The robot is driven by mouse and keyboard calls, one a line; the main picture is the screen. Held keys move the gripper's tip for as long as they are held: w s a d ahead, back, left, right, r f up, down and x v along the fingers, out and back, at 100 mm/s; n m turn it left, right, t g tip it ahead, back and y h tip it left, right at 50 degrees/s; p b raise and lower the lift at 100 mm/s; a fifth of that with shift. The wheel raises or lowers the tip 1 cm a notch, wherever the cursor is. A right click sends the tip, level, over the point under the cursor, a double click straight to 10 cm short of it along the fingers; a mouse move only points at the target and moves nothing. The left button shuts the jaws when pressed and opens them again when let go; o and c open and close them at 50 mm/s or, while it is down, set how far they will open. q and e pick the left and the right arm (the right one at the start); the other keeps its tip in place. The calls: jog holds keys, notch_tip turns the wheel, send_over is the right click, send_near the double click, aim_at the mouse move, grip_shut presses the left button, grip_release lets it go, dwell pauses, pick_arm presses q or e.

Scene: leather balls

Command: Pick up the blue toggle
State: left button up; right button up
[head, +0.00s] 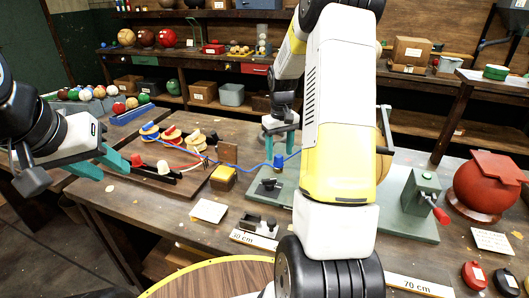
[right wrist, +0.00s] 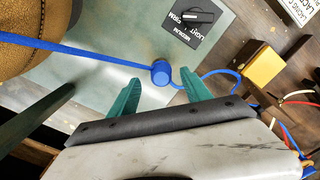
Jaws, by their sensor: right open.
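The blue toggle (head: 278,162) is a small blue barrel on a blue cord, above the grey-green base plate (head: 284,190). In the right wrist view the toggle (right wrist: 161,72) lies just beyond the fingertips, roughly centred between them. My right gripper (head: 280,142) points down above the toggle; its teal fingers (right wrist: 160,88) are apart, with nothing between them. The blue cord (right wrist: 90,55) runs out from both sides of the toggle. My left gripper (head: 114,173) is open and empty at the left, near the table's left edge.
A brown board (head: 200,181) holds coloured spools and cords. A yellow block (head: 222,178) stands beside the plate. A black dial (right wrist: 196,17) sits on the plate. A green clamp (head: 423,195) and red ball (head: 486,185) stand at right. My right arm hides part of the table.

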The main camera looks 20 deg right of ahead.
aim_at(279, 155)
notch_tip(279, 155, down, 3)
jog(key=shift+f, duration=0.2)
jog(key=shift+c, duration=0.3)
grip_shut()
jog(key=shift+r, duration=0.1)
